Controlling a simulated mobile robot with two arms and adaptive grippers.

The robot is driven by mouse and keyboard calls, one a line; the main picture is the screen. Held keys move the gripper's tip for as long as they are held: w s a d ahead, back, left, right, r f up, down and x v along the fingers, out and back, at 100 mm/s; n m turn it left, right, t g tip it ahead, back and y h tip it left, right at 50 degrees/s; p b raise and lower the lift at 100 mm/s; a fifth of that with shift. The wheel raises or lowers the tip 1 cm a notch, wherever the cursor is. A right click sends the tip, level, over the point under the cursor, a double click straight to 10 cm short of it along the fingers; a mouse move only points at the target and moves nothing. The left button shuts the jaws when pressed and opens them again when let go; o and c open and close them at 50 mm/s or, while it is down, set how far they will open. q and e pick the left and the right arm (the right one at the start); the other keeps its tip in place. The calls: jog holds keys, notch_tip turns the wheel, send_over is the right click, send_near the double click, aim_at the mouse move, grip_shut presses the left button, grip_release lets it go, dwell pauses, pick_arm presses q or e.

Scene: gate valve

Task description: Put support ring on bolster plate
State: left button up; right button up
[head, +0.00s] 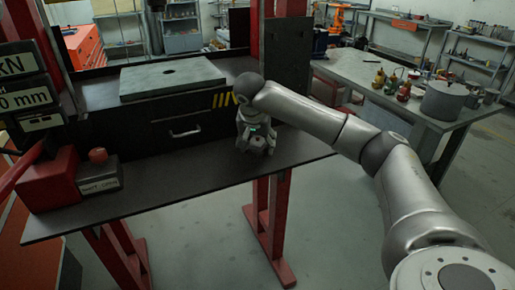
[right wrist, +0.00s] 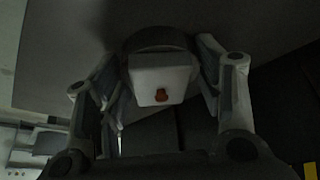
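The bolster plate (head: 172,77) is a flat grey-green slab with a small dark hole in its middle, lying on the black press bed. My right gripper (head: 257,142) points down at the right end of the black front table, to the right of the plate and lower. In the right wrist view, a dark round rim, which looks like the support ring (right wrist: 158,36), sits between the two spread fingers (right wrist: 160,62). A pale block with an orange-red knob covers part of it. Whether the fingers press on the ring is too dark to tell. My left gripper is out of view.
A red hand pump (head: 48,180) and a small box with a red knob (head: 98,174) stand on the table's left. Red press posts (head: 262,35) rise beside the bed. The table's middle is clear. A side bench (head: 400,95) with valve parts stands at right.

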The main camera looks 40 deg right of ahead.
jog(key=shift+w, duration=0.1)
jog(key=c, duration=0.8)
jog(key=shift+o, duration=0.2)
jog(key=shift+r, duration=0.2)
